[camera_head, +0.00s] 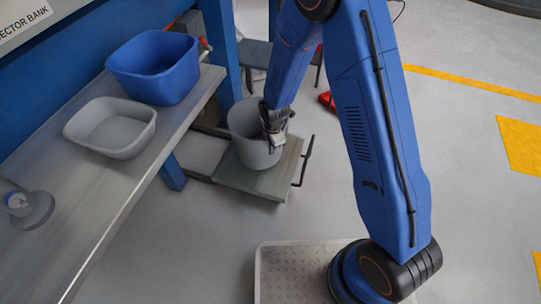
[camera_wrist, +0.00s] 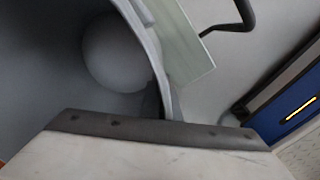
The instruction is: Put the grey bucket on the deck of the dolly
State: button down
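The grey bucket (camera_head: 247,148) is roughly upright, with its lower part over the left back of the dolly's flat grey deck (camera_head: 262,187). I cannot tell whether its bottom touches the deck. My gripper (camera_head: 274,124) is at the bucket's right rim, partly covering it. In the wrist view, the bucket's inside (camera_wrist: 122,55) looks empty, and its rim runs down to my gripper's dark edge (camera_wrist: 155,132). Only one jaw shows clearly there, so its closure on the rim is not certain. The deck also shows beyond the rim (camera_wrist: 188,45).
A black handle (camera_head: 303,163) rises at the dolly's right. A bench (camera_head: 90,195) at left carries a blue tub (camera_head: 155,70) and a grey tub (camera_head: 110,128). A blue post (camera_head: 221,50) stands behind the bucket. A red object (camera_head: 326,99) lies behind. Floor front-left is clear.

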jog(key=shift+f, duration=2.25)
jog(key=c, duration=2)
grip_release()
